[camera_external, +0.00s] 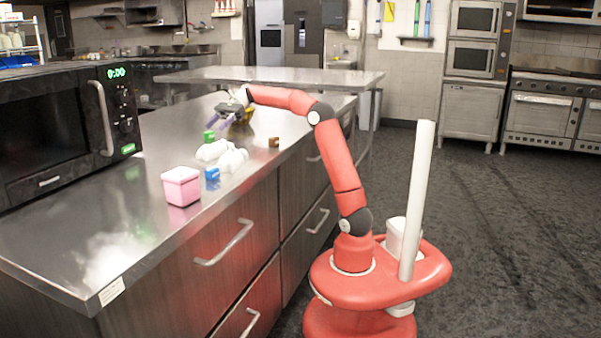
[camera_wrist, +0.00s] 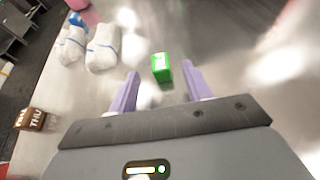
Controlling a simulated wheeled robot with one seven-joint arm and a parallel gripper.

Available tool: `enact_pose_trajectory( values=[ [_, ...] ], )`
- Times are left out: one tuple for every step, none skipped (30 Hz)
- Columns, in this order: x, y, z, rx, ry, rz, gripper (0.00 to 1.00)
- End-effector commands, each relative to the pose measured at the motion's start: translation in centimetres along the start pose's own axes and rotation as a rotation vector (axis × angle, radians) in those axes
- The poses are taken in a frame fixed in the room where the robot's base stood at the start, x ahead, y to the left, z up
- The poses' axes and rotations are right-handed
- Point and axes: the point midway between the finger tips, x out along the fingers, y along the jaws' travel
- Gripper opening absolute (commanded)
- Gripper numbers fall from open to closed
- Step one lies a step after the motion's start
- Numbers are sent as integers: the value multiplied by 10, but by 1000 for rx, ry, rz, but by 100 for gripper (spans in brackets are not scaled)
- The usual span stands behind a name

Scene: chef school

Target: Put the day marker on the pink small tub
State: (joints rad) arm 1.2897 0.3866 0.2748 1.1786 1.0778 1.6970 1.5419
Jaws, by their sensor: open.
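The pink small tub (camera_external: 181,186) stands upright with its lid on, near the counter's front edge; part of it shows at the top of the wrist view (camera_wrist: 90,15). A small brown block (camera_external: 273,142) lies near the front edge, and its label reads THU in the wrist view (camera_wrist: 31,119). A small green block (camera_external: 209,135) with a blurred pale mark on it shows ahead of my fingertips in the wrist view (camera_wrist: 161,67). My gripper (camera_external: 222,115) is open with purple fingers and holds nothing. It is over the far part of the counter, beyond the tub.
Two white bundles with blue stripes (camera_external: 213,150) lie between the green block and the tub. A small blue item (camera_external: 212,174) is beside the tub. A microwave (camera_external: 62,128) stands at the left. The near part of the steel counter (camera_external: 130,225) is clear.

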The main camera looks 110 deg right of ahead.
Motion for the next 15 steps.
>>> enact_pose_trajectory(
  values=[
    [7,0,-1,0,1,2,49],
    [10,0,-1,-1,1,2,49],
    [16,0,-1,-1,1,3,49],
    [21,0,-1,-1,2,2,49],
    [26,1,-2,-1,2,3,49],
    [32,1,-2,-2,2,3,49],
    [36,0,-1,-2,2,2,49],
    [41,1,-1,-2,2,3,49],
    [45,0,-1,-2,3,2,49],
    [48,0,-1,-2,3,1,49],
    [51,0,-1,-2,3,1,49],
    [53,0,-1,-3,3,1,49],
    [54,0,0,-3,3,1,49],
    [54,0,0,-3,3,0,49],
    [54,0,0,-3,3,0,49]
  ],
)
